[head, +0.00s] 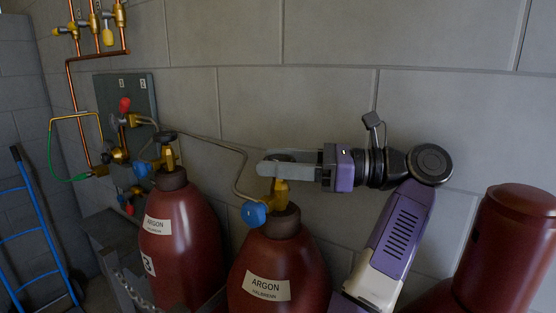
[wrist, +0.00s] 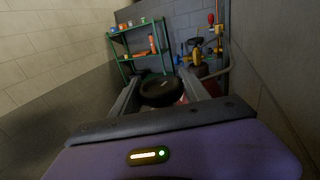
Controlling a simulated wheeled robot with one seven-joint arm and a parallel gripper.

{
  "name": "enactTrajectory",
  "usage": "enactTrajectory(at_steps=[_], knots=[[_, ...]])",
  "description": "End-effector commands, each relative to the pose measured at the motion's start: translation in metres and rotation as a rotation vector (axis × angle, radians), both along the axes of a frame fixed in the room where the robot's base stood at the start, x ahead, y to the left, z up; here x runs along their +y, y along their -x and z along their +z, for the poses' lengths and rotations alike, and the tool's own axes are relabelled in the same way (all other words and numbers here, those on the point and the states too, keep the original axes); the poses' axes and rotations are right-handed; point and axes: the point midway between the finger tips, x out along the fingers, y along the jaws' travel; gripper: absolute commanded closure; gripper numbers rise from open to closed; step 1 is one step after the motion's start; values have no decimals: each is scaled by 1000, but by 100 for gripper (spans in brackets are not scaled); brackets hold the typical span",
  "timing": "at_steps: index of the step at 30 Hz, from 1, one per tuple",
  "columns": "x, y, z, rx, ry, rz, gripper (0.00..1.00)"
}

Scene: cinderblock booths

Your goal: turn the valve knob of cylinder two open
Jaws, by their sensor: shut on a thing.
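A dark red argon cylinder (head: 280,268) stands in the middle of the head view, with a brass valve (head: 280,190) and a blue round fitting (head: 254,213) on its side. No number shows on its visible face. My gripper (head: 270,167) reaches in from the right at the top of this valve. In the wrist view a round black knob (wrist: 160,92) sits between the two fingers, and my gripper (wrist: 163,78) is shut on it. In the head view the fingers mostly hide the knob.
Another argon cylinder (head: 177,240) with a dark knob stands to the left, a red cylinder (head: 510,245) to the right. A grey panel (head: 143,95) and copper pipes are on the block wall. A blue hand truck (head: 35,220) is far left. A green shelf (wrist: 140,45) stands beyond.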

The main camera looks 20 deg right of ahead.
Motion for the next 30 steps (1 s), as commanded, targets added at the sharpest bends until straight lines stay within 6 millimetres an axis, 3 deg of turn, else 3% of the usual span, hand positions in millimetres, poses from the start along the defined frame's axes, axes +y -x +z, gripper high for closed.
enactTrajectory(at_steps=[5,6,9,24,30], knots=[[1,0,-1,2,1,1,87],[1,0,-1,2,1,1,45],[1,0,-1,2,1,0,25],[0,0,1,-1,1,-1,25],[0,0,23,-4,0,-1,25]])
